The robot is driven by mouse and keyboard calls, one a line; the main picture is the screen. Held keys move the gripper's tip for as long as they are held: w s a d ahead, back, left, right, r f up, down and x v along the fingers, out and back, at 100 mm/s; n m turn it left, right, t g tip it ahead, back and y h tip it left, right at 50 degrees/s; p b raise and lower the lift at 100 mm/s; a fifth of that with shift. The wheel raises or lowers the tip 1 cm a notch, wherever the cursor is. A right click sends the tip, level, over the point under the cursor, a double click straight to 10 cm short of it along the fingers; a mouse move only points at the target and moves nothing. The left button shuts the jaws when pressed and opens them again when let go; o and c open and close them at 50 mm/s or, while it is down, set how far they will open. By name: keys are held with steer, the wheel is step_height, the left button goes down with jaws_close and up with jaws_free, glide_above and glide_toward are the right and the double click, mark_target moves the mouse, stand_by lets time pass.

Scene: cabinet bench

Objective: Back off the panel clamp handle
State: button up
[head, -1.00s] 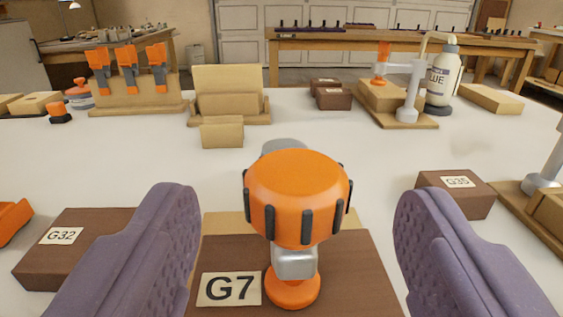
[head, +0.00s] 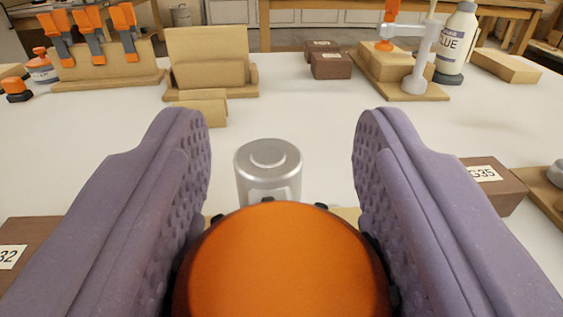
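The orange panel clamp handle (head: 282,264) fills the bottom middle of the head view, a round knob with black ribs at its rim. The silver metal cylinder of the clamp (head: 268,172) stands just behind it. My gripper (head: 281,150) has one purple padded finger on each side of the knob. Both inner faces meet the knob's sides, and the gripper looks shut on it. The knob hides the clamp's lower part, its foot and the G7 label.
A brown block (head: 488,185) lies right of my right finger, another (head: 22,250) at the lower left. Wooden pieces (head: 210,75), orange clamps (head: 95,35) and a glue bottle (head: 458,40) stand farther back.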

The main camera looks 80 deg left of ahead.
steer(key=shift+n+g, duration=0.4)
steer(key=shift+g, duration=0.2)
steer(key=n+g, duration=0.1)
steer(key=g+p, duration=0.1)
steer(key=n+g, duration=0.1)
steer(key=g, duration=0.1)
steer(key=shift+s+n, duration=0.25)
steer(key=shift+n, duration=0.05)
steer(key=shift+s+d+f+n+g+h, duration=0.15)
steer(key=shift+n+g+h, duration=0.4)
steer(key=shift+n+g, duration=0.8)
steer(key=shift+s+n+g+h, duration=0.2)
steer(key=shift+n+g+h, duration=0.45)
steer(key=shift+g, duration=1.3)
steer(key=shift+n, duration=0.3)
steer(key=o, duration=1)
steer(key=shift+d, duration=0.1)
